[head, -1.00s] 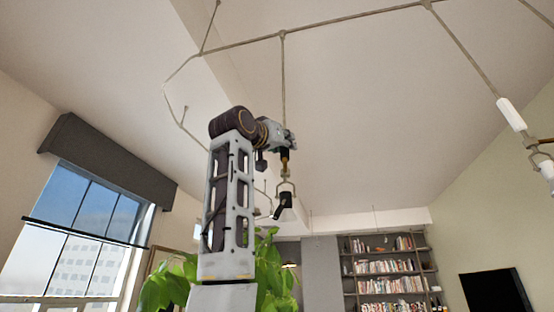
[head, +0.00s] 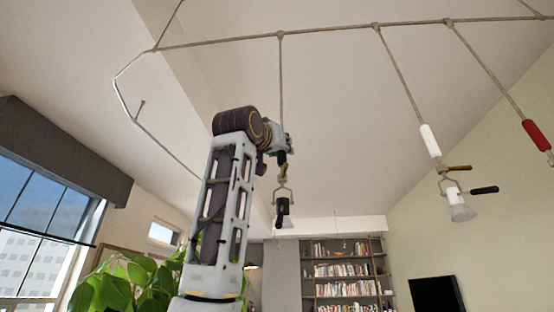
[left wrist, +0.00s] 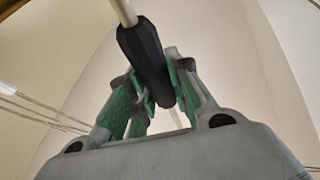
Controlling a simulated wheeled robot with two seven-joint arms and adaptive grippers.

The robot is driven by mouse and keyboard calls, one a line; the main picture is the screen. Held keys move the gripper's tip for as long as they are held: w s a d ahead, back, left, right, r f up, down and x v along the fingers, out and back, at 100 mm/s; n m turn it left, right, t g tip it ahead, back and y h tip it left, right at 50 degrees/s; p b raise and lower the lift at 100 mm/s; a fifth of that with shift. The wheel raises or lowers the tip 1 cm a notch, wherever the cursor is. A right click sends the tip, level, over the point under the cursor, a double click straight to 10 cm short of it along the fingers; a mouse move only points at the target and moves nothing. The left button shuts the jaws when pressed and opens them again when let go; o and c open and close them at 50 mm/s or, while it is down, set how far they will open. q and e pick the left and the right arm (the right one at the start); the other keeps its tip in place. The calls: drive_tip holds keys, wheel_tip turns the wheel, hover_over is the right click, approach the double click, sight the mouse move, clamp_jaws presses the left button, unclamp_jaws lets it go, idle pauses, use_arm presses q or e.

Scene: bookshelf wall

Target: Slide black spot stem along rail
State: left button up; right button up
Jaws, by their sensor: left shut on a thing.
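The black spot stem hangs from the rail (head: 220,41) as a thin rod (head: 281,85). Its black sleeve (left wrist: 148,60) sits between the green-padded fingers of my left gripper (left wrist: 150,100) in the left wrist view. My left gripper (head: 283,150) is shut on this sleeve. The sleeve is mostly hidden behind the gripper in the head view. The stem's small black spot lamp (head: 283,206) hangs on a yoke just below the gripper. The stem looks about upright. My right gripper is in neither view.
Right along the rail hangs a stem with a white sleeve (head: 430,140), its lamp (head: 460,207) and a black handle (head: 484,190). Farther right hangs a stem with a red sleeve (head: 536,135). The rail between the black and white stems is clear. A plant (head: 125,283) stands lower left.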

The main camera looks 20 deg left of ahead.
use_arm(q)
drive_tip(key=o, duration=0.9)
drive_tip(key=shift+o, duration=0.2)
drive_tip(key=shift+s, duration=0.15)
drive_tip(key=d+v, duration=0.1)
drive_tip(key=v, duration=1)
drive_tip(key=shift+s+a+f, duration=0.2)
drive_tip(key=shift+s+a, duration=0.1)
drive_tip(key=shift+a, duration=0.2)
idle(0.4)
